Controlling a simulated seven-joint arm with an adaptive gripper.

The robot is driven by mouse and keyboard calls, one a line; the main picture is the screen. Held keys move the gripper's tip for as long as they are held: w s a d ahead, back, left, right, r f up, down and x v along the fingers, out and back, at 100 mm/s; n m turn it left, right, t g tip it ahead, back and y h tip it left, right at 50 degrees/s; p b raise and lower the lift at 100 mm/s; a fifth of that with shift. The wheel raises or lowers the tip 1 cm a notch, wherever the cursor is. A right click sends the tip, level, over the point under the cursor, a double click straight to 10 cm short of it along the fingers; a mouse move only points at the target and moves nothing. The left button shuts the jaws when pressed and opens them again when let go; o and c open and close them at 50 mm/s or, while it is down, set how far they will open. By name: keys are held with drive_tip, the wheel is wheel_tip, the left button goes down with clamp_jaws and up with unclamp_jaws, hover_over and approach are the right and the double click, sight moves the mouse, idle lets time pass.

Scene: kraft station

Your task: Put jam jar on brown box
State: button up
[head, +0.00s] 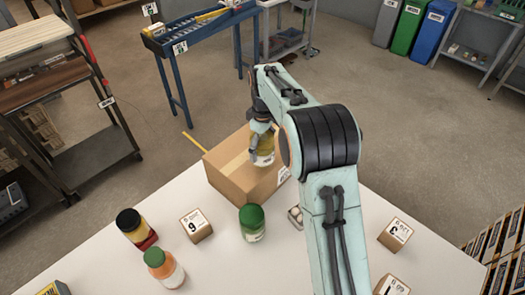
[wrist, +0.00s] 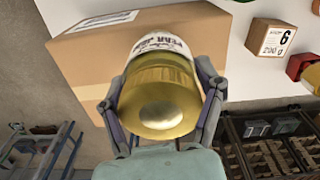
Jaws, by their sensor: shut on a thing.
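The jam jar (wrist: 158,88) has a gold lid and a white label; the printing on it is partly readable. My gripper (head: 260,137) is shut on it, with one finger on each side in the wrist view. In the head view the jar (head: 264,157) is at the brown box (head: 232,180), over its top toward the right side. I cannot tell whether its base touches the box. The box is closed and taped, and stands at the table's far edge. It also shows in the wrist view (wrist: 92,62), behind the jar.
Another small box (head: 395,234) stands at right. A blue conveyor stand (head: 195,45) is beyond the table.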

drive_tip(key=shift+f, duration=1.1)
drive_tip(key=shift+f, duration=0.15)
drive_tip(key=o, duration=1.2)
